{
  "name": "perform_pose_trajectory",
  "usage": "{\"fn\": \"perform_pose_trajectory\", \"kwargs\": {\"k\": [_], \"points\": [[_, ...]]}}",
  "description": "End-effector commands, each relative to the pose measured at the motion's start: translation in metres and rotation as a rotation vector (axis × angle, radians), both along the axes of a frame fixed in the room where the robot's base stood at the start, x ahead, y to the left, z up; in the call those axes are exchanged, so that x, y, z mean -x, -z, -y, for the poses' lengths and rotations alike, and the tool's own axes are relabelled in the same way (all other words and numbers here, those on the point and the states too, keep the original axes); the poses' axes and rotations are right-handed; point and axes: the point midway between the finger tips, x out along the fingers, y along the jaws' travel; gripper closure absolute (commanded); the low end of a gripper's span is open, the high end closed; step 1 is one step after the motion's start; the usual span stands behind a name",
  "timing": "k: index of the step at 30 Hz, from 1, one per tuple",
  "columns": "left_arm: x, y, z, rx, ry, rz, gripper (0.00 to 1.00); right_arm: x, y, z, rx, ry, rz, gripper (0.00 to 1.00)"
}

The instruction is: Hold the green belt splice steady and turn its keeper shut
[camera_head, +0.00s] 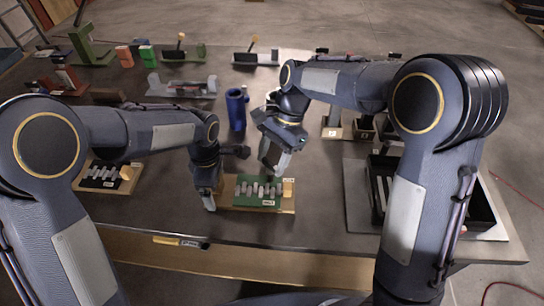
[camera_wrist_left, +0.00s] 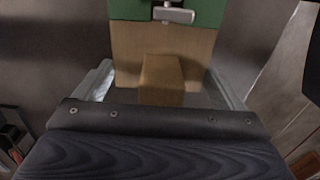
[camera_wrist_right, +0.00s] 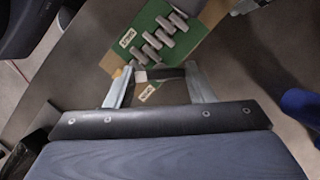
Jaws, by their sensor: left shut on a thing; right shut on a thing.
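The green belt splice (camera_head: 262,190) lies on a wooden base near the table's front, with several metal clips across it. My left gripper (camera_head: 208,192) is shut across the left end of the base; in the left wrist view the fingers sit on both sides of the wood (camera_wrist_left: 135,45), around a raised wooden block (camera_wrist_left: 161,80). My right gripper (camera_head: 276,160) is over the splice's far side, pointing down. In the right wrist view its fingers are shut on a dark bar (camera_wrist_right: 165,73), seemingly the keeper, by the green plate (camera_wrist_right: 150,122). The fingertips are partly hidden in the head view.
A black splice on a wooden base (camera_head: 107,178) stands left, partly behind my left arm. A blue cylinder (camera_head: 236,108) stands behind the splice. A black tray (camera_head: 480,205) is at the right. Several fixtures line the back. The table's front edge is close.

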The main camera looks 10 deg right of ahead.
Motion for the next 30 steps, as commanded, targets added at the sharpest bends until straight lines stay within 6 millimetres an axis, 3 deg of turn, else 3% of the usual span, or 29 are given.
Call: {"fn": "perform_pose_trajectory", "kwargs": {"k": [15, 16, 21, 30], "points": [[0.0, -0.0003, 0.0001, 0.0, 0.0, 0.0, 0.48, -0.0001, -0.0007, -0.0004, -0.002, 0.025, 0.001, 0.74], [0.0, -0.0003, 0.0001, 0.0, 0.0, 0.0, 0.48, -0.0001, -0.0007, -0.0004, -0.002, 0.025, 0.001, 0.5], [0.0, -0.0003, 0.0001, 0.0, 0.0, 0.0, 0.48, 0.0, -0.0005, -0.0003, -0.001, 0.024, 0.0, 0.29], [-0.0001, -0.0004, 0.0001, 0.0, 0.0, 0.0, 0.48, -0.0005, -0.002, 0.0005, 0.0, 0.024, 0.001, 0.29]]}}
